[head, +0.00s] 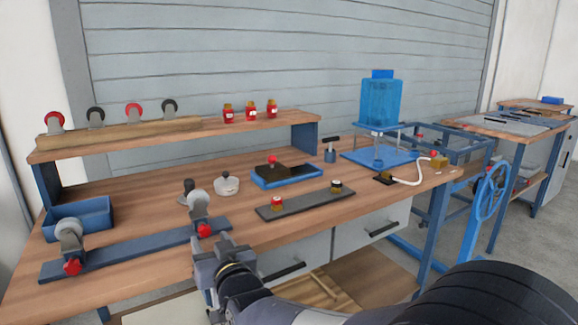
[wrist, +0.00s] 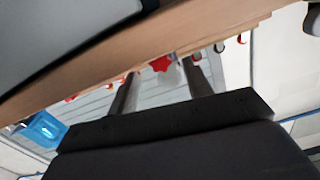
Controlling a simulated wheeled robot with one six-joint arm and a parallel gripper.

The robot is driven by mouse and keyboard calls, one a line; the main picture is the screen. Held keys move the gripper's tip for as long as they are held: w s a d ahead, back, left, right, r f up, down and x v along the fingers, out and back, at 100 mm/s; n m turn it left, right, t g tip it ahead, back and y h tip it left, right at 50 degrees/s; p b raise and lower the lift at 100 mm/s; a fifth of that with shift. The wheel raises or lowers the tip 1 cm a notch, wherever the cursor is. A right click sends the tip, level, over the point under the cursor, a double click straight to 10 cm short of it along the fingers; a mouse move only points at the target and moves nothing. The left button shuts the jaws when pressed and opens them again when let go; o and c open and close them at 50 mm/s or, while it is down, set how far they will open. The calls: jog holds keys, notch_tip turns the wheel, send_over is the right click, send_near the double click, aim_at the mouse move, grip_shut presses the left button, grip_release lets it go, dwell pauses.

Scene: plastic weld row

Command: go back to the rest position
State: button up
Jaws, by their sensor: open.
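My gripper (head: 216,246) is at the front edge of the wooden bench (head: 150,268), in front of the right end of a dark blue rail (head: 130,250). In the wrist view its two fingers (wrist: 160,76) stand apart with a gap between them. A red star-shaped knob (wrist: 161,64) shows past the fingertips there. In the head view a red knob (head: 204,231) on the rail's right clamp lies just beyond my gripper. I cannot tell the exact distance between them. Nothing shows held in the jaws.
A grey strip with two small knobbed parts (head: 305,205) lies right of my gripper. A shelf (head: 180,140) spans the back. Drawers (head: 372,232) hang below the bench.

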aim_at(206, 232)
jog(key=x, duration=0.2)
jog(key=shift+w+a+f, duration=0.1)
jog(key=shift+w+a, duration=0.05)
jog(key=shift+w, duration=0.15)
jog(key=shift+w+a+r, duration=0.1)
jog(key=shift+w+r, duration=0.05)
jog(key=shift+r, duration=0.05)
jog(key=shift+f+n+p, duration=0.1)
jog(key=shift+n+p, duration=0.4)
jog(key=shift+n, duration=0.1)
jog(key=shift+f, duration=0.1)
